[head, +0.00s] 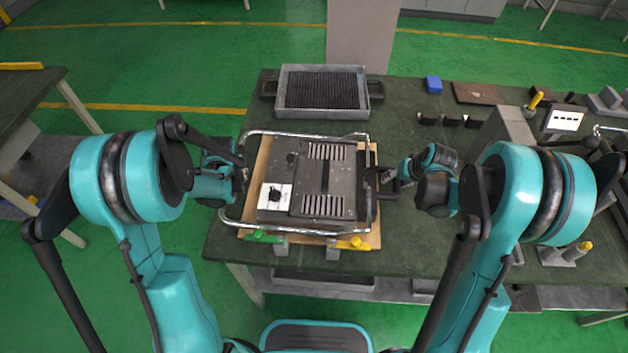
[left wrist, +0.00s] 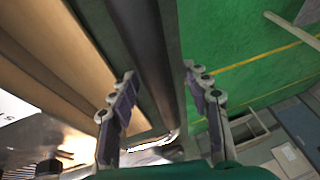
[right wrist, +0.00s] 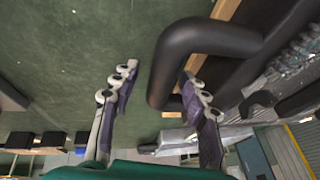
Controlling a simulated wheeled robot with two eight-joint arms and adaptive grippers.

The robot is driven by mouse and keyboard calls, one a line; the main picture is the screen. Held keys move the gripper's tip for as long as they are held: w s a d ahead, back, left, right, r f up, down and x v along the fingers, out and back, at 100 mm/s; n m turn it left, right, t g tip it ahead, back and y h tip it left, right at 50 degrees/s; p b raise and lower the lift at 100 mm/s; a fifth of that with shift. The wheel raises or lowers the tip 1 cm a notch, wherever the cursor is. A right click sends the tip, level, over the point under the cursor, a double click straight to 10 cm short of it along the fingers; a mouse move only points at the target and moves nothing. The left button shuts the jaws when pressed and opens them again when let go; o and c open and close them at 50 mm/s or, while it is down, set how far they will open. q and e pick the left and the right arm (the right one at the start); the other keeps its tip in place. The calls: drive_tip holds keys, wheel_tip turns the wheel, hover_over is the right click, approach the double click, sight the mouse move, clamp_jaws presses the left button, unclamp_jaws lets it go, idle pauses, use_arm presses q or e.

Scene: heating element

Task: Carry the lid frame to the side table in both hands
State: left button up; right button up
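The lid frame (head: 305,136) is a bright chrome tube that runs around a dark grey vented unit (head: 345,180) on the workbench. My left gripper (head: 241,174) is at the frame's left side. In the left wrist view its fingers (left wrist: 162,98) are apart, with the bench edge and a bit of shiny tube (left wrist: 155,141) seen beyond and between them. My right gripper (head: 386,178) is at the unit's right side. In the right wrist view its fingers (right wrist: 158,86) are apart, with a black bent handle (right wrist: 180,50) close to the right finger. Contact cannot be told.
A side table (head: 30,105) stands at the far left, across green floor. A grey ribbed tray (head: 322,108) sits behind the unit. A wooden board (head: 262,155) lies under it. Green (head: 262,237) and yellow (head: 353,243) clamp handles are at the front. A blue block (head: 433,84) and other parts lie right.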

use_arm(q)
clamp_jaws()
use_arm(e)
clamp_jaws()
use_arm(q)
drive_tip(key=shift+r, duration=0.15)
use_arm(e)
drive_tip(key=shift+r, duration=0.15)
